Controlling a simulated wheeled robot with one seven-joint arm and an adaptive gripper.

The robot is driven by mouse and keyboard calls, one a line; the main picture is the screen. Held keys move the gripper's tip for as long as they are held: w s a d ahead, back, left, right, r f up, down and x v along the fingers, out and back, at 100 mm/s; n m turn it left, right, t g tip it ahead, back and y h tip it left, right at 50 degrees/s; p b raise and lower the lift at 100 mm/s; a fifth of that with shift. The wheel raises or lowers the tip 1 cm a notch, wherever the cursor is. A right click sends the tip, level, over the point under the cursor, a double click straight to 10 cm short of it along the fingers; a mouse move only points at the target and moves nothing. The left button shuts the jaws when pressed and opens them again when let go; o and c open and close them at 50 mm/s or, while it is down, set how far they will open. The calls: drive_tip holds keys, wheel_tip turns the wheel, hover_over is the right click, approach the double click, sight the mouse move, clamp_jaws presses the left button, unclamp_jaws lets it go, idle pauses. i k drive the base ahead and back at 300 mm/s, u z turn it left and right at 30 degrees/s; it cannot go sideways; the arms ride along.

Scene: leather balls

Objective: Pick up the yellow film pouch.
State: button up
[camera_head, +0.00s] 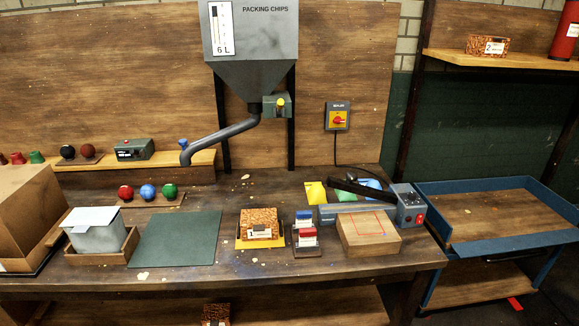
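The yellow film pouch (316,192) lies toward the back right of the workbench. A green pouch (345,195) is to its right, and a blue pouch (373,184) is further right. The black arm of a grey sealer-like device (345,214) crosses in front of the green and blue pouches. The device's body stands just in front of the yellow pouch, and its lower edge may be partly hidden. My gripper is not in view.
A wooden block (367,238), small stamps (305,238) and an orange-black box (259,223) stand in front of the pouches. A hopper (250,45) with a spout hangs behind. The green mat (176,240) is bare. A blue-rimmed cart (515,245) stands right.

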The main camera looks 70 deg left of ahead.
sight(316, 193)
drive_tip(key=u, duration=1.75)
